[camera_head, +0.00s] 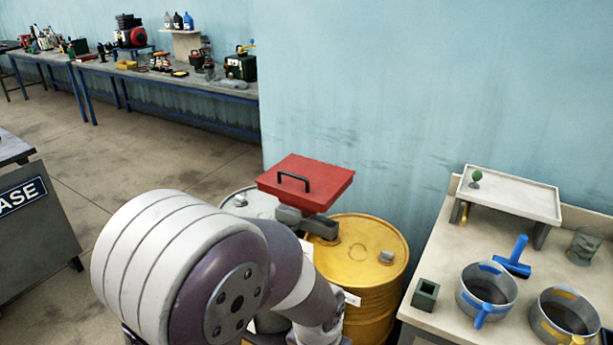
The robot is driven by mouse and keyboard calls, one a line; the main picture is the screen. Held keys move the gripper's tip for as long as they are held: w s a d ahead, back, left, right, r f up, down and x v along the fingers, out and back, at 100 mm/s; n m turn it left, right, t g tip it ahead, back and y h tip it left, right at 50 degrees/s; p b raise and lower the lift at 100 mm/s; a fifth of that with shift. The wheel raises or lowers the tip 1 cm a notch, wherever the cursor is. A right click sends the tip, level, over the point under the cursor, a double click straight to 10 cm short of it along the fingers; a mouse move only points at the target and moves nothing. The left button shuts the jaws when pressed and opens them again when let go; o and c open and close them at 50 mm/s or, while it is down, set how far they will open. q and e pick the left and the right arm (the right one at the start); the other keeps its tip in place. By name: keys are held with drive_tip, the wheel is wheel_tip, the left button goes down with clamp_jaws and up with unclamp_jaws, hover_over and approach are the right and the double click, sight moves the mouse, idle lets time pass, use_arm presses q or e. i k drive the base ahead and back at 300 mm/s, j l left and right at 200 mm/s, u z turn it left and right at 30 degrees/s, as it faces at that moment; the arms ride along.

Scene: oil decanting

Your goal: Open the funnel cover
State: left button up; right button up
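The red funnel cover (306,183), a flat square lid with a black bar handle (293,181) on top, is above the drums near the middle of the head view. It looks shut, though its underside and the funnel are hidden. A large white and purple arm, which I take to be my left, fills the lower middle. A grey part (318,229) just below the cover's front edge may be my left gripper; its fingers cannot be made out, nor whether it touches the cover. My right gripper is not in view.
A yellow drum (374,246) stands below and right of the cover, with a pale drum (243,203) partly behind my arm. A bench (448,292) at right holds two pots (487,289) (563,315), a green block (425,293) and a raised tray (515,194). A blue wall is behind.

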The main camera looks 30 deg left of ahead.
sight(306, 170)
drive_tip(key=i+j, duration=0.15)
drive_tip(key=j, duration=0.3)
drive_tip(key=i+j+u, duration=0.1)
drive_tip(key=j, duration=0.35)
drive_tip(key=i+j, duration=0.2)
drive_tip(key=j, duration=0.25)
drive_tip(key=i+j+u, duration=0.15)
drive_tip(key=j, duration=0.3)
drive_tip(key=i+j, duration=0.2)
drive_tip(key=j, duration=0.2)
drive_tip(key=i+j+u, duration=0.1)
drive_tip(key=j, duration=0.3)
drive_tip(key=i+j, duration=0.25)
drive_tip(key=j, duration=0.2)
drive_tip(key=i+j+u, duration=0.1)
drive_tip(key=j, duration=0.3)
drive_tip(key=i, duration=0.1)
